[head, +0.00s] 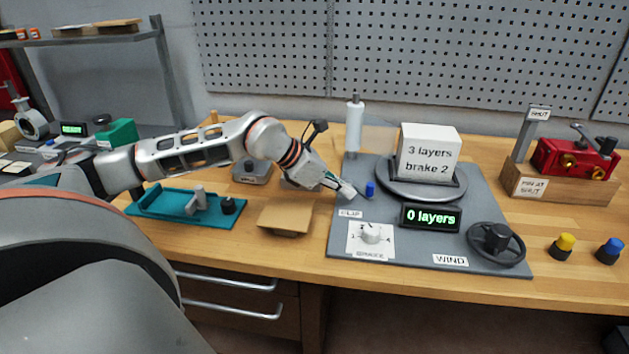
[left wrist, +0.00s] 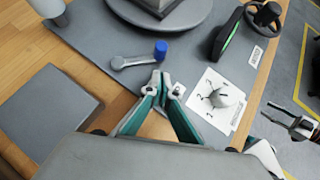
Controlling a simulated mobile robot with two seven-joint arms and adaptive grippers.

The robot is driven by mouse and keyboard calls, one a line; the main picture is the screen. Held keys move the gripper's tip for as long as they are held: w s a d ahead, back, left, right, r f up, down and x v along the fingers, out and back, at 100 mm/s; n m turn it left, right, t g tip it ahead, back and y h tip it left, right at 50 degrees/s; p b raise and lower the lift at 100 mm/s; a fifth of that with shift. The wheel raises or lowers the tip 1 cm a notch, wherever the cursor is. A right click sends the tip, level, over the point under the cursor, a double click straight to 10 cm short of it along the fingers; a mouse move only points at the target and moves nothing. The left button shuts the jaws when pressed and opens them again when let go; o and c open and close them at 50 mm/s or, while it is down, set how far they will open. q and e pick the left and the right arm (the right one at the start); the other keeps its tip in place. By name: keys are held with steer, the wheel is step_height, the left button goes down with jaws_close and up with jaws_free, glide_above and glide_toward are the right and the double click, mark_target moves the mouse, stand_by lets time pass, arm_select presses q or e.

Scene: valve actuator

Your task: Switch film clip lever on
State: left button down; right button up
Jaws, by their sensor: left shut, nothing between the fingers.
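The film clip lever shows in the left wrist view as a short grey arm (left wrist: 134,61) ending in a blue knob (left wrist: 160,49). It lies flat on the grey station board beside the turntable. In the head view the blue knob (head: 370,189) stands just right of my left gripper (head: 346,190), which hides most of the lever arm. A CLIP label (head: 350,213) is just in front. My left gripper is shut and empty, its fingertips (left wrist: 165,84) close to the knob but apart from it in the wrist view. What looks like my right gripper (left wrist: 291,121) shows at that view's right edge.
The turntable (head: 422,190) carries a white box reading "3 layers brake 2". A "0 layers" display (head: 431,217), a brake dial (head: 371,233) and a wind handwheel (head: 496,242) share the board. A wooden block (head: 286,219) lies left of it.

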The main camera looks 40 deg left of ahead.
arm_select(q)
steer(key=s+r, duration=0.1)
steer(key=s+a, duration=0.1)
steer(key=s, duration=0.1)
steer(key=shift+a+r, duration=0.1)
steer(key=shift+r, duration=0.3)
steer(key=v, duration=0.7)
steer(key=shift+d+r, duration=0.1)
steer(key=shift+d, duration=0.15)
arm_select(e)
steer(key=shift+s+f, duration=0.3)
steer(key=shift+s, duration=0.35)
